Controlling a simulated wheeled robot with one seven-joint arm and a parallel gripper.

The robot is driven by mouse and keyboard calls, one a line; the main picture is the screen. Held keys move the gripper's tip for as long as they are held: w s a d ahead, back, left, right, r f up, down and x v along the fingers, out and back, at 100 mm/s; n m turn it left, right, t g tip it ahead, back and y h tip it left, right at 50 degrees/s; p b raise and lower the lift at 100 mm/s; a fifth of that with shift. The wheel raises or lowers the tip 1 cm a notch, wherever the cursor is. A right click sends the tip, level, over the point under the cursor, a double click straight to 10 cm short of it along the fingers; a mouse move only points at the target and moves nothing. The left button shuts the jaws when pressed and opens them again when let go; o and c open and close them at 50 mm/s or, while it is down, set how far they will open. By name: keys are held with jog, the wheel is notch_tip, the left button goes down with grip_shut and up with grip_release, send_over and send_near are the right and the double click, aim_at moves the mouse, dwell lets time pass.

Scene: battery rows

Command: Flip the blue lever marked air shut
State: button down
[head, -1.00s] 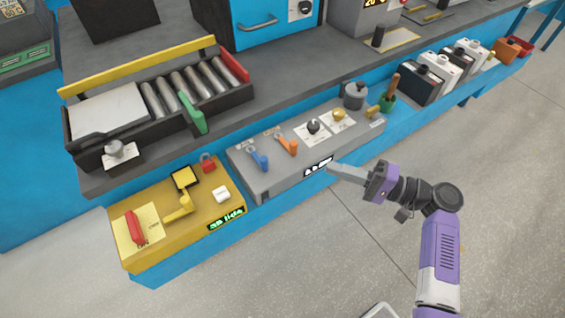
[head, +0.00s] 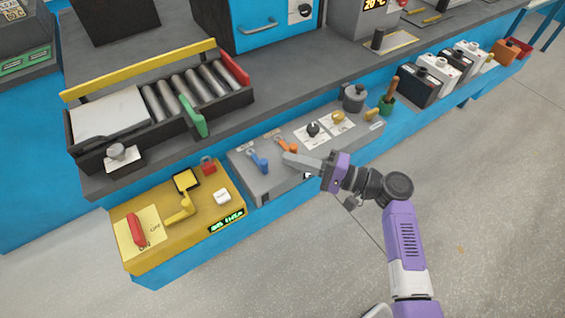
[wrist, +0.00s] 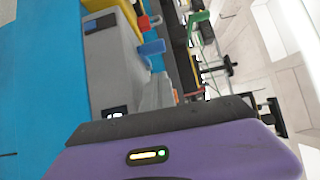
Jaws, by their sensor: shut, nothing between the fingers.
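The blue lever (head: 259,162) stands on the left part of the grey control panel (head: 270,184). It also shows in the wrist view (wrist: 153,48), just beyond my fingers. The label beside it is too small to read. An orange lever (head: 287,145) stands to its right on the same panel. My gripper (head: 287,158) is shut and empty, with its fingertips over the panel's front part, right of the blue lever and just in front of the orange one. The fingertips look apart from the blue lever.
Left of the panel is a yellow box (head: 187,238) with a red handle (head: 137,229), a yellow lever (head: 181,210) and a red padlock (head: 208,164). A black knob (head: 313,129) and a grey pot (head: 353,97) stand further right. The floor in front is clear.

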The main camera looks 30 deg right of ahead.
aim_at(282, 173)
jog(key=shift+w+a, duration=0.1)
jog(key=shift+a, duration=1.5)
jog(key=shift+a, duration=0.1)
